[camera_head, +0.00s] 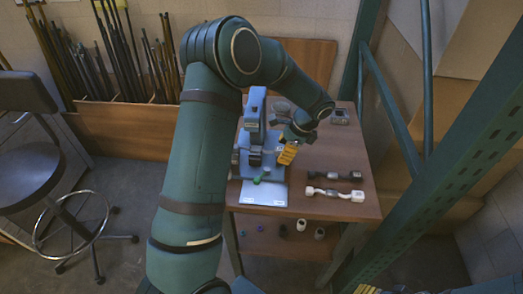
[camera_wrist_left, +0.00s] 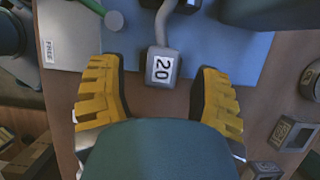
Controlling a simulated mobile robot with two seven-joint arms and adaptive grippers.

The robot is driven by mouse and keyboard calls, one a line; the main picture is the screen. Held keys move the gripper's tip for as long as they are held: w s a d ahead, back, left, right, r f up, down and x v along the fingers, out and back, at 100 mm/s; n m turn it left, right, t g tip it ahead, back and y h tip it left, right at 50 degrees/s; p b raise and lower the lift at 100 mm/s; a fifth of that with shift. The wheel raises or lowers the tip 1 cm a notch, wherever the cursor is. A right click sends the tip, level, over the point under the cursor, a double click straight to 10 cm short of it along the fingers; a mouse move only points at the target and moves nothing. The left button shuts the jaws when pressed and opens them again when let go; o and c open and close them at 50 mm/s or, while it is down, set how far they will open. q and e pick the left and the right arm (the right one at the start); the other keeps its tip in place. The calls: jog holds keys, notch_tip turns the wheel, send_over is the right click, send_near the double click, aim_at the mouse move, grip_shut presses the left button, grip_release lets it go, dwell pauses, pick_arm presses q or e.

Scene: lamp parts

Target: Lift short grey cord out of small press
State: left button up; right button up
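The small press (camera_head: 254,125) is blue-grey and stands on the table, with a green handle (camera_head: 261,177) near its front. In the left wrist view a grey cord end block (camera_wrist_left: 163,68) labelled 20 shows, with its grey cord (camera_wrist_left: 181,22) running up toward the press. My left gripper (camera_head: 287,154) has yellow fingers and is at the press's right side. In the wrist view its fingers (camera_wrist_left: 161,97) are spread, one on each side of the block, with visible gaps. The cord's other end is hidden. My right gripper is not in view.
A dark cord (camera_head: 335,176) and a white-ended cord (camera_head: 335,193) lie on the table (camera_head: 309,207) to the right. A small grey box (camera_head: 340,116) sits at the back right. Small parts stand on the lower shelf. Green rack posts (camera_head: 466,165) rise at the right.

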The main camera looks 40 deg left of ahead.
pick_arm(q)
grip_shut()
jog(key=shift+r, duration=0.1)
